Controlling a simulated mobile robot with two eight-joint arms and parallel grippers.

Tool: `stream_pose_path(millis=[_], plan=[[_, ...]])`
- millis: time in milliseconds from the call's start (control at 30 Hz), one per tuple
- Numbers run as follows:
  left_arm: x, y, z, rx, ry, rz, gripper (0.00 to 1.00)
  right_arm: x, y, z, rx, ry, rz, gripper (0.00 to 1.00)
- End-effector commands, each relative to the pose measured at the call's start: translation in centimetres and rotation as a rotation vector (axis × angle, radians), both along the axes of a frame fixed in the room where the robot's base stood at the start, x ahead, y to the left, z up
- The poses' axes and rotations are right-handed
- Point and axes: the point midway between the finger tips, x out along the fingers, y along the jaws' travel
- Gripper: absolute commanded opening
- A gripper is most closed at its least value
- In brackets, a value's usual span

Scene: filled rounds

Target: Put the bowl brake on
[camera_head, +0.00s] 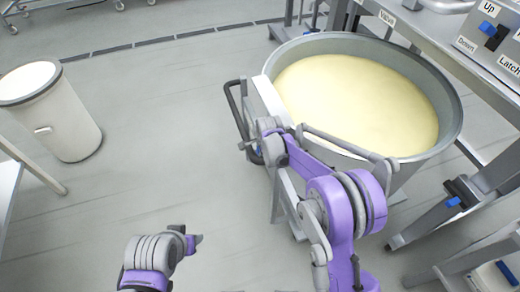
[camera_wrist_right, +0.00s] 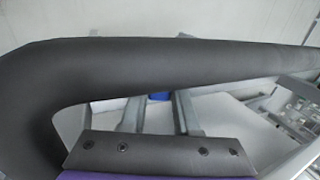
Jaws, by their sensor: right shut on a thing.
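The bowl (camera_head: 447,108) is a wide steel tub filled with pale yellow dough, on the right of the head view. A dark bent handle (camera_head: 234,108) stands out from its left side. In the right wrist view the dark handle (camera_wrist_right: 200,72) crosses the picture, close to the camera. My right gripper (camera_head: 256,148) is at this handle and shut on it; its fingertips are mostly hidden.
A white bin (camera_head: 70,125) stands at the left. A steel frame with labelled controls (camera_head: 490,35) stands at the right, and a leg with a blue part (camera_head: 453,202) is near the bowl. The floor (camera_head: 150,140) between bin and bowl is clear.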

Motion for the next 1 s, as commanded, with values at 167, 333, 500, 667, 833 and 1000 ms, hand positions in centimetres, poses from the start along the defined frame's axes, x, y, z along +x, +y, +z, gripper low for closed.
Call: stream_pose_path(millis=[167, 333, 500, 667, 833, 1000], plan=[[0.0, 0.0, 0.0, 0.0, 0.0, 0.0, 0.5, 0.0, 0.0, 0.0, 0.0, 0.001, 0.0, 0.35], [0.0, 0.0, 0.0, 0.0, 0.0, 0.0, 0.5, 0.0, 0.0, 0.0, 0.0, 0.001, 0.0, 0.6], [0.0, 0.0, 0.0, 0.0, 0.0, 0.0, 0.5, 0.0, 0.0, 0.0, -0.001, 0.002, 0.0, 0.6], [0.0, 0.0, 0.1, 0.0, 0.0, 0.0, 0.5, -0.1, 0.0, 0.5, -0.001, 0.002, 0.0, 0.6], [0.0, 0.0, 0.2, 0.0, -0.001, 0.0, 0.5, -1.1, -0.3, 2.9, -0.001, 0.002, 0.0, 0.6], [0.0, 0.0, 0.4, 0.0, -0.001, 0.0, 0.5, -2.3, -0.7, 6.2, -0.001, 0.002, 0.0, 0.6]])
